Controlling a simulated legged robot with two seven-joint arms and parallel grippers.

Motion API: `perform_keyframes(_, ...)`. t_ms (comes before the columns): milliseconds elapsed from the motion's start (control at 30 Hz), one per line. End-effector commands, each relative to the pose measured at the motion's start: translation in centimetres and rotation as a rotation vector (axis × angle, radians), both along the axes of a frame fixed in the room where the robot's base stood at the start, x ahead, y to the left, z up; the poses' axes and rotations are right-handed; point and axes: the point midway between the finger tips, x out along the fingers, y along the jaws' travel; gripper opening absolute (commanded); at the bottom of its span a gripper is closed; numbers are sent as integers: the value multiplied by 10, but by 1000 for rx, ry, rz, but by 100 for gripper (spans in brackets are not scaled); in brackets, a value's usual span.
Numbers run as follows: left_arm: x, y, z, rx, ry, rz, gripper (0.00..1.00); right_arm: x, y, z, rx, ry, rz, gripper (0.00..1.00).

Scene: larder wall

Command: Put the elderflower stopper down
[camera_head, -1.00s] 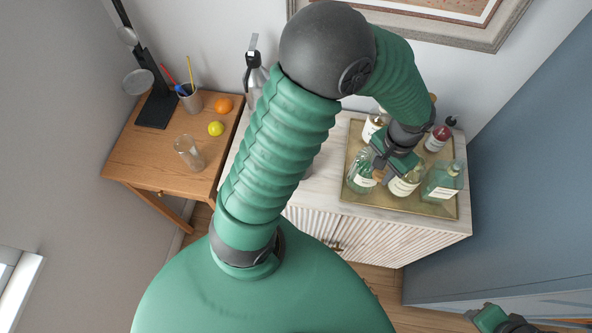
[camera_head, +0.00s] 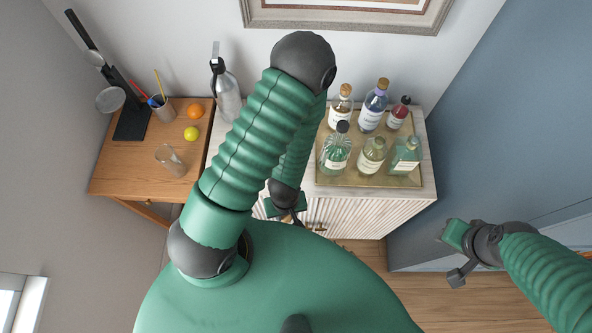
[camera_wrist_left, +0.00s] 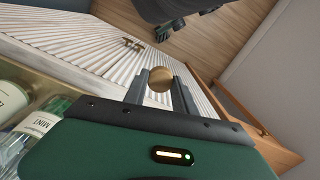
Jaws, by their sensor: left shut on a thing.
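The stopper, a round golden-brown ball (camera_wrist_left: 160,79), sits between the two grey fingers of my left gripper (camera_wrist_left: 161,92) in the left wrist view. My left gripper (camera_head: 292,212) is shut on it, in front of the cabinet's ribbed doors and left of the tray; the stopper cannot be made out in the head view. A pale green bottle (camera_head: 371,157) in the middle of the tray's front row shows no clear stopper; its label is too small to read. My right gripper (camera_head: 452,257) is empty-looking, over the floor at the right; its jaw opening is unclear.
A brass tray (camera_head: 350,182) with several bottles stands on the pale cabinet top (camera_head: 429,180). A tall grey siphon (camera_head: 228,95) stands at the cabinet's left.

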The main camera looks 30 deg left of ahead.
Motion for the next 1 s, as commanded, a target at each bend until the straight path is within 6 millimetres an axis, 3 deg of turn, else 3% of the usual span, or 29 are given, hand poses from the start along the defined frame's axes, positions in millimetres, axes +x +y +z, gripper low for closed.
perform_keyframes(100, 27, 11, -13, 2, -14, 8, 0, 0, 0, -26, 0, 1, 0, 36)
perform_keyframes(200, 36, 13, -20, 1, -13, 2, 0, -1, 0, -61, 0, 2, 0, 36)
perform_keyframes(500, 51, 20, -15, 0, -11, 3, 0, -1, 0, -117, 0, 2, 0, 36)
perform_keyframes(600, 72, 30, -15, 0, -10, 4, 0, 0, 0, -126, 0, 1, 0, 36)
perform_keyframes(667, 84, 35, -7, 0, -4, 3, 0, -1, 0, -113, 0, 2, 0, 36)
perform_keyframes(900, 134, 56, -12, 0, -4, 3, 0, 0, 0, -98, 0, 1, 0, 36)
perform_keyframes(1000, 142, 60, -16, -1, -2, 1, 0, 0, 0, -96, 0, 1, 0, 36)
